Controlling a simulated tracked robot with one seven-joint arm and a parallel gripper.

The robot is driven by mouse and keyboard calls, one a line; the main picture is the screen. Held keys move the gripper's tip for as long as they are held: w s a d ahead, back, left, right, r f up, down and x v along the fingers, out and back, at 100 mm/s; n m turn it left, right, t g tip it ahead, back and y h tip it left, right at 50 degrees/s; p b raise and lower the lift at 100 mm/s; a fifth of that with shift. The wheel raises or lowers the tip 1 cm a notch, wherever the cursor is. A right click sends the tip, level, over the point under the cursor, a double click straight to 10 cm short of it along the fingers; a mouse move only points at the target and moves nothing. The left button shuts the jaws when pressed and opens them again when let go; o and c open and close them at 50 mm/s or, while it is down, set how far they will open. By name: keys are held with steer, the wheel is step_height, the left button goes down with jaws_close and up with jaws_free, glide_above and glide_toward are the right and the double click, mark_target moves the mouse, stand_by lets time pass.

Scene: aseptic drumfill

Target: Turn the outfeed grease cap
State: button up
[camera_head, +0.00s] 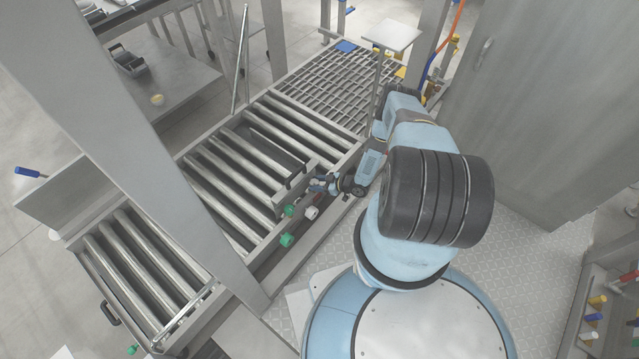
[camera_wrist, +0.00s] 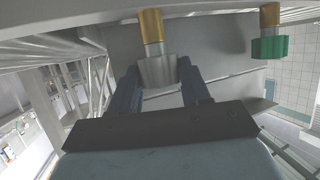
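A pale grey ribbed cap (camera_wrist: 157,69) on a brass stem shows in the wrist view, between the two fingers of my gripper (camera_wrist: 160,84). One finger is on each side of it, with the fingertips close to its sides; I cannot tell if they touch. A green cap (camera_wrist: 270,47) on a second brass stem hangs to the right, clear of the fingers. In the head view my gripper (camera_head: 319,184) is at the side rail of the roller conveyor. A white cap (camera_head: 311,212) and a green cap (camera_head: 289,210) are nearby. No label shows which cap is the outfeed one.
The roller conveyor (camera_head: 222,178) runs beside my base, with a grating (camera_head: 325,85) beyond it. Another green cap (camera_head: 287,240) sits lower on the rail. A grey post (camera_head: 165,150) crosses the left. A cabinet (camera_head: 540,100) stands at right.

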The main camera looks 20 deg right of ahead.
steer(key=shift+w+d, duration=0.1)
steer(key=c, duration=0.3)
steer(key=shift+d, duration=0.35)
steer(key=shift+c, duration=0.4)
steer(key=shift+a, duration=0.25)
steer(key=shift+w, duration=0.1)
steer(key=shift+m+t, duration=0.4)
steer(key=shift+t, duration=0.1)
steer(key=m+t+h, duration=0.2)
steer(key=m+h, duration=0.1)
steer(key=shift+s+a+t, duration=0.2)
steer(key=shift+t, duration=0.1)
steer(key=m+h, duration=0.1)
steer(key=m+t+h, duration=0.1)
steer(key=m+h, duration=0.1)
steer(key=m+t+h, duration=0.1)
steer(key=h, duration=0.1)
steer(key=shift+a+r+m, duration=0.1)
steer(key=shift+a+m, duration=0.15)
steer(key=shift+m, duration=0.15)
steer(key=shift+h, duration=0.3)
